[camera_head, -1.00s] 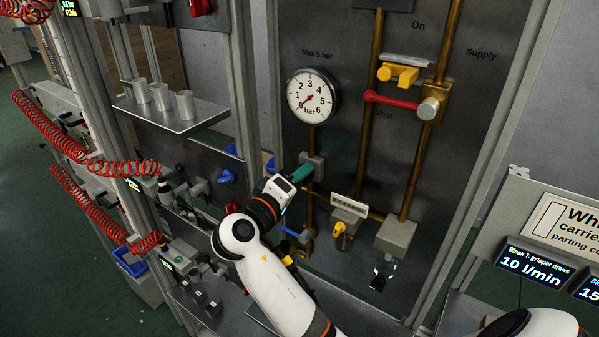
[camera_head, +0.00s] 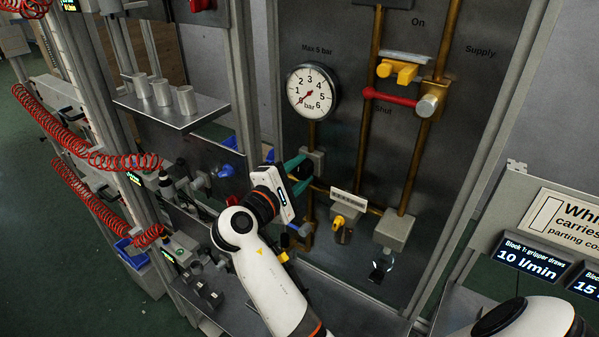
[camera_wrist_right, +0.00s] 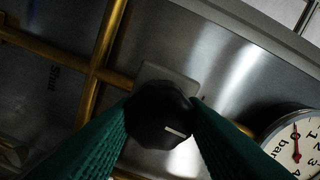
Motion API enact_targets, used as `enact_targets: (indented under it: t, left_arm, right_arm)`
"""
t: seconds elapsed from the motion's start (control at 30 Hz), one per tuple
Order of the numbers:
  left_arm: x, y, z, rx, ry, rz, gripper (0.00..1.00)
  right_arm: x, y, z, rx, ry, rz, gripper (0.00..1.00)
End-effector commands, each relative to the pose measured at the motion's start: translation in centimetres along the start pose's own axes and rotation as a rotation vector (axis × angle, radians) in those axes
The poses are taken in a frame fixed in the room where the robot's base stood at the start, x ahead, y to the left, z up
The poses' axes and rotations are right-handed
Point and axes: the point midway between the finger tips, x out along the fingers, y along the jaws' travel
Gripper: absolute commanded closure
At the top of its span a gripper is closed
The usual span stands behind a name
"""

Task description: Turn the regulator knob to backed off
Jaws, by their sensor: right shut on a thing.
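The regulator knob (camera_wrist_right: 158,112) is round and black with a white pointer line. In the right wrist view it sits between the two green fingers of my right gripper (camera_wrist_right: 161,103), which is shut on it. The pointer line lies toward the knob's lower right there. In the head view my right gripper (camera_head: 300,175) reaches the regulator below the round pressure gauge (camera_head: 313,92), one finger above and one below the knob. The red needle points near 0; part of the gauge also shows in the wrist view (camera_wrist_right: 295,140). My left gripper is out of view.
A red-handled supply valve (camera_head: 390,97) sits on brass pipes to the upper right. A yellow-handled valve (camera_head: 338,221) is to the lower right. Blue and red knobs and a shelf with metal cups (camera_head: 162,92) stand left of the panel post.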

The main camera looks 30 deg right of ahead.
Motion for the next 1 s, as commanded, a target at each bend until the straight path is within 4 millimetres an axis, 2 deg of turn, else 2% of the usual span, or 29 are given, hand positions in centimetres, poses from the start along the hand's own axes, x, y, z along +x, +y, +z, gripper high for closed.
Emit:
enact_targets:
  t: [0.23,0.73,0.77,0.8,0.87,1.0]
  left_arm:
    - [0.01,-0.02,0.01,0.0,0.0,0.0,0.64]
    - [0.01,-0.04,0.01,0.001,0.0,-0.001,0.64]
    - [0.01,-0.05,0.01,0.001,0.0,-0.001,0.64]
    - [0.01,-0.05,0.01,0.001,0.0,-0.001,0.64]
    - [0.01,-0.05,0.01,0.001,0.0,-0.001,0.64]
    - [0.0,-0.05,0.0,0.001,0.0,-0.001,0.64]
  right_arm:
    - [-0.07,0.14,0.13,-0.073,-0.002,0.004,0.85]
    - [-0.08,0.2,0.15,-0.09,-0.001,0.005,0.85]
    - [-0.08,0.2,0.15,-0.09,-0.001,0.005,0.57]
    - [-0.07,0.19,0.14,-0.089,-0.001,0.005,0.51]
    - [-0.07,0.17,0.12,-0.089,-0.001,0.004,0.41]
    - [-0.05,0.11,0.08,-0.087,0.0,0.003,0.41]
